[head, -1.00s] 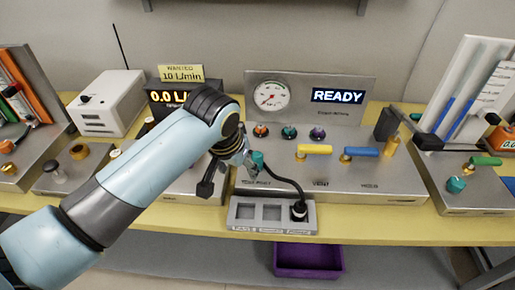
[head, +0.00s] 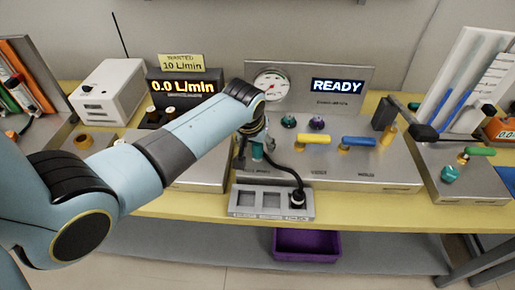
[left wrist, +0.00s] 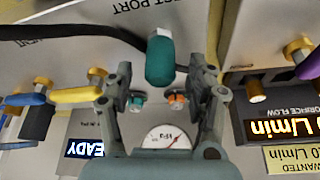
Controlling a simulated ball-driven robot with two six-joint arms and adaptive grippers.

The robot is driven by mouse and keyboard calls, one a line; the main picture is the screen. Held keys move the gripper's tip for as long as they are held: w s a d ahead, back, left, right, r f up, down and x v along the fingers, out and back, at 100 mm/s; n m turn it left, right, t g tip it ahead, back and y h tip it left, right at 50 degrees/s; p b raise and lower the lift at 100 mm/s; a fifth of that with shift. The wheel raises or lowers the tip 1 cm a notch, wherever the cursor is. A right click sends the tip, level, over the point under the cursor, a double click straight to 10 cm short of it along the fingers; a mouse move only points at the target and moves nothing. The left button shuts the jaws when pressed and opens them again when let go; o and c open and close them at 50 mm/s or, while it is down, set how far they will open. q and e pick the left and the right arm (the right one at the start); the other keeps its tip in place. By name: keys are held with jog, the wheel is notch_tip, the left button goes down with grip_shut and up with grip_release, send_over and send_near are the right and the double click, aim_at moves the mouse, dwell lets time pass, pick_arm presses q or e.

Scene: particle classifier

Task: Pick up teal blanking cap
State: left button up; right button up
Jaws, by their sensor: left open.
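The teal blanking cap (left wrist: 160,60) stands on the grey bench panel by the lettering ending in "PORT", with a dark cable beside it. In the left wrist view it shows between and just beyond the fingertips of my left gripper (left wrist: 164,88), which is open with a gap on both sides of the cap. In the head view the cap (head: 257,152) shows partly, below my left wrist; my left gripper (head: 256,145) is largely hidden by the arm there. My right gripper is not in view.
A grey tray (head: 271,214) with square pockets sits in front; a black cable plug (head: 297,197) stands in its right pocket. Yellow (head: 314,139) and blue (head: 359,141) valve handles are to the right. A pressure gauge (head: 271,85) stands behind. A purple bin (head: 307,245) is below.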

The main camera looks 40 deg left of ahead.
pick_arm(q)
jog(key=shift+w+f, duration=0.15)
jog(key=shift+f, duration=0.25)
jog(key=shift+c, duration=0.3)
jog(key=c, duration=1)
jog(key=shift+r, duration=0.1)
